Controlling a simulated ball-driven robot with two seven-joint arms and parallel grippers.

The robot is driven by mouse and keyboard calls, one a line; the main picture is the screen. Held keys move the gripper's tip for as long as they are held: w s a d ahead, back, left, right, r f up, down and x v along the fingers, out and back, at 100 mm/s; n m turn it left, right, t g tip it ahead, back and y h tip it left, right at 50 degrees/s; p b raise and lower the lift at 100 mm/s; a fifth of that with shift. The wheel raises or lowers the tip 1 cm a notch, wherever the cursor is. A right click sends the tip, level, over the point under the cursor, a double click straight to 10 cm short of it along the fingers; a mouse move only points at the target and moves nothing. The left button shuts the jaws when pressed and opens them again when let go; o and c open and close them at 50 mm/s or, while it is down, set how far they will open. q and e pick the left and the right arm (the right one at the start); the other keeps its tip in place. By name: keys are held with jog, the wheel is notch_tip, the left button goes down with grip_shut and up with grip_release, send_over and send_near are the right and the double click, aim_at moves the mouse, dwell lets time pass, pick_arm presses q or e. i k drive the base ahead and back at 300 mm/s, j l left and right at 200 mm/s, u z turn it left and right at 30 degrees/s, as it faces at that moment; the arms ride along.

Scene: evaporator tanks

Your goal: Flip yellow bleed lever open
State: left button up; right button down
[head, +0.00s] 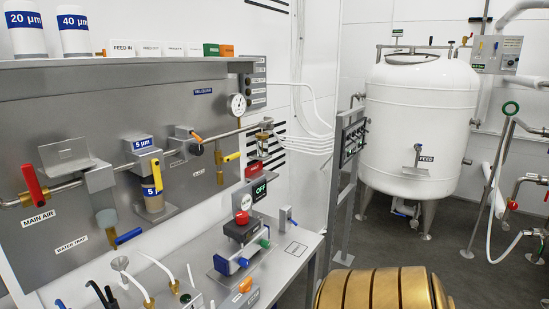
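Two yellow levers show on the grey air panel (100,105). The other yellow lever (156,175) hangs straight down in front of the 5 µm filter (152,198). The small labels near them are too small to read, so I cannot tell which is the bleed lever. Neither of my grippers is in view.
A bench (290,262) under the panel holds a red-button box (242,226), hoses and small levers. A white tank (420,125) stands behind right. Dark floor (468,270) is clear near the tank.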

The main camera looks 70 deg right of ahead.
aim_at(229, 158)
jog(key=z, duration=1.9)
jog(key=i+l, duration=0.15)
jog(key=l, duration=0.25)
jog(key=i+l, duration=0.2)
jog(key=l, duration=0.15)
jog(key=i+l, duration=0.15)
jog(key=l, duration=0.25)
jog(key=i+l, duration=0.15)
jog(key=l, duration=0.2)
jog(key=i+l+z, duration=0.1)
jog(key=l, duration=0.3)
jog(key=i+l, duration=0.45)
jog(key=l, duration=0.25)
